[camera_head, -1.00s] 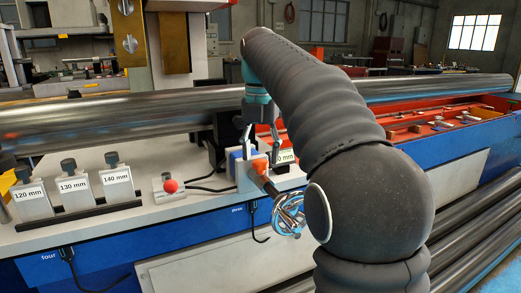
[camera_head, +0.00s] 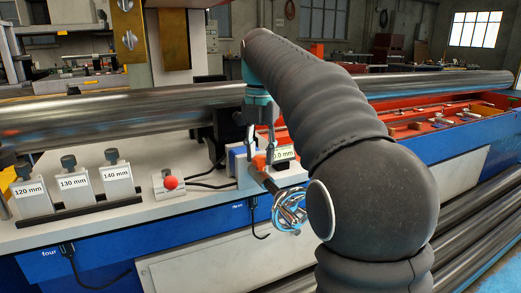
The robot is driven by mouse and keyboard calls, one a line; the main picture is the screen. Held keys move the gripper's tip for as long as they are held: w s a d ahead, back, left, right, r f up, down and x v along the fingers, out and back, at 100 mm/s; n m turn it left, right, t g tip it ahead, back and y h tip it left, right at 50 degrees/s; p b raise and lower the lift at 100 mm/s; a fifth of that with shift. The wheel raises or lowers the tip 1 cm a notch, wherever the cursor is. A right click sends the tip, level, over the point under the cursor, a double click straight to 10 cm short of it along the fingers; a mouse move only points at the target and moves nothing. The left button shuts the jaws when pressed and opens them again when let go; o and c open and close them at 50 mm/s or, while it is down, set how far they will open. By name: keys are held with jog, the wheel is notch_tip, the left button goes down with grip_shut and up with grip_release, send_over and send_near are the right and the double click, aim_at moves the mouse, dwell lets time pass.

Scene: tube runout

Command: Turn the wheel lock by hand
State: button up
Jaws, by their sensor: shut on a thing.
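The wheel lock, a small orange piece (camera_head: 258,161), sits on the shaft of the chrome handwheel (camera_head: 290,208), beside a white and blue block. My gripper (camera_head: 262,150) points down from above, with its fingers on either side of the orange piece and shut on it. The fingertips are small in this view, and the exact contact is hard to see. The handwheel is below and to the right of the gripper, partly covered by my arm.
A long steel tube (camera_head: 110,118) runs behind the gripper. Blocks marked 120, 130 and 140 mm (camera_head: 118,181) stand at left. A red button (camera_head: 170,183) is on the bench top. A label ending in "0 mm" (camera_head: 284,153) is close to the gripper's right.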

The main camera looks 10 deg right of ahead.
jog(key=shift+r+m, duration=0.1)
jog(key=shift+m, duration=0.6)
jog(key=o, duration=0.5)
jog(key=shift+m, duration=0.4)
jog(key=o, duration=0.5)
jog(key=shift+c, duration=0.2)
jog(key=shift+r, duration=2.9)
